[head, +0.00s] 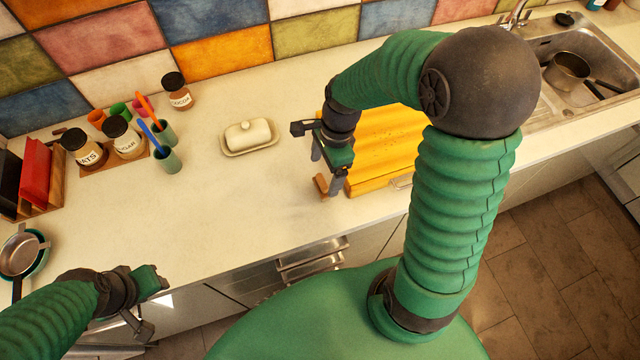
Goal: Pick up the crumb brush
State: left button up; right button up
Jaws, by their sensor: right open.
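A small brown wooden block-like piece (321,185), which may be the crumb brush, lies on the counter at the front left corner of the yellow board. The rest of it is hidden, so I cannot confirm what it is. My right gripper (326,174) is open, pointing down just above and beside this piece. I cannot tell whether the fingers touch it. My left gripper (150,301) is low at the counter's front edge, its fingers apart and nothing between them.
A butter dish (248,135) sits mid-counter. Jars (83,148), cups (167,159) and a pan (20,252) are at left. A sink (590,60) is at right. The counter's front middle is clear.

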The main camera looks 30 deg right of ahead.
aim_at(323, 179)
jog(key=f, duration=0.2)
jog(key=a+f, duration=0.1)
jog(key=shift+s+f, duration=0.3)
jog(key=shift+f, duration=0.1)
jog(key=shift+w+f, duration=0.1)
jog(key=shift+w, duration=0.1)
jog(key=shift+s, duration=0.15)
jog(key=c, duration=1.5)
jog(key=shift+o, duration=0.2)
